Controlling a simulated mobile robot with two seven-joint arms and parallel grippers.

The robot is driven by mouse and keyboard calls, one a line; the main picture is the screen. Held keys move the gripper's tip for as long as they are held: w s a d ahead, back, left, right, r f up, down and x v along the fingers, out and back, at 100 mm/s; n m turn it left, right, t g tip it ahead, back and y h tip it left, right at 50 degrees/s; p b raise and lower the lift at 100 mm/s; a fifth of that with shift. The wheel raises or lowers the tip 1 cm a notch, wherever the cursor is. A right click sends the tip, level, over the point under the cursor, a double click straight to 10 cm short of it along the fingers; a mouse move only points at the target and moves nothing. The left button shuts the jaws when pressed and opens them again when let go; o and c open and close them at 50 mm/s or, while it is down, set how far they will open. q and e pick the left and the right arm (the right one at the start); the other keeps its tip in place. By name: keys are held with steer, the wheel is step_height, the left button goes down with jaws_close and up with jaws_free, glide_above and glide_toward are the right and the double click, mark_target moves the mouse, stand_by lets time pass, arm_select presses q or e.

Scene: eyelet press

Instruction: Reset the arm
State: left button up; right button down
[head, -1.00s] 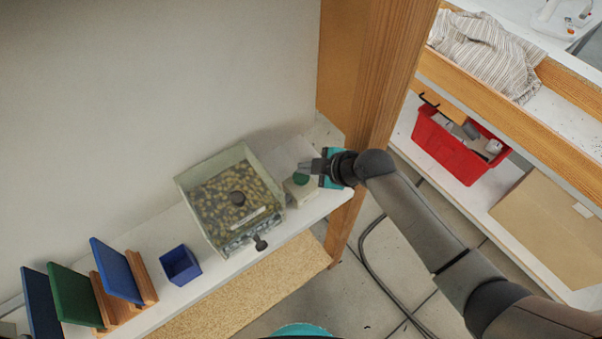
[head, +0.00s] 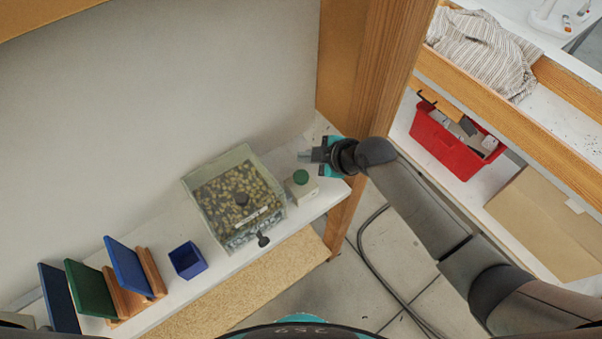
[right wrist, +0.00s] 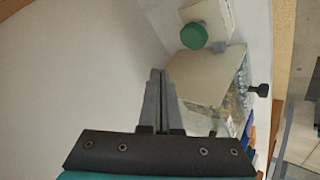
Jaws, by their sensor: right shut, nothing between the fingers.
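My right gripper (head: 308,156) is shut and empty at the right end of the white shelf (head: 215,265), beside the wooden post. It is above and behind a small pale box with a green round button (head: 301,177). In the right wrist view, the shut fingers (right wrist: 158,78) point toward the wall, and the green button (right wrist: 194,36) is up and to the right of them, apart from them. A clear-lidded box of brass-coloured eyelets (head: 236,203) with a black knob stands left of the button box. My left gripper is not in view.
A small blue open box (head: 188,261) and blue and green panels in wooden holders (head: 150,272) stand on the shelf at left. The wooden post (head: 365,75) is close to my right arm. A red bin (head: 450,145) sits on another shelf at right.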

stand_by(0.4)
steer(key=shift+s+a, duration=0.1)
steer(key=shift+s, duration=0.25)
steer(key=s+d+r+m+g+h, duration=0.1)
steer(key=s+d+r+m+h, duration=0.15)
steer(key=s+d+m, duration=0.75)
steer(key=s+d+r+m+g+h, duration=0.15)
steer(key=s+d+m+h, duration=0.35)
steer(key=s, duration=0.8)
step_height(320, 180, down, 31)
steer(key=s+m+g+b, duration=0.1)
steer(key=s+b, duration=0.1)
steer(key=b, duration=0.8)
steer(key=s+d+f+b, duration=0.1)
steer(key=s+f+b, duration=0.2)
steer(key=s+f, duration=0.2)
steer(key=s+d+f+g+b, duration=0.1)
steer(key=s+f+b, duration=0.2)
steer(key=f, duration=0.8)
steer(key=s+d+f+b, duration=0.1)
steer(key=s+f+b, duration=0.2)
steer(key=s+f, duration=0.4)
steer(key=shift+s+f+g+y, duration=0.35)
steer(key=shift+f, duration=0.35)
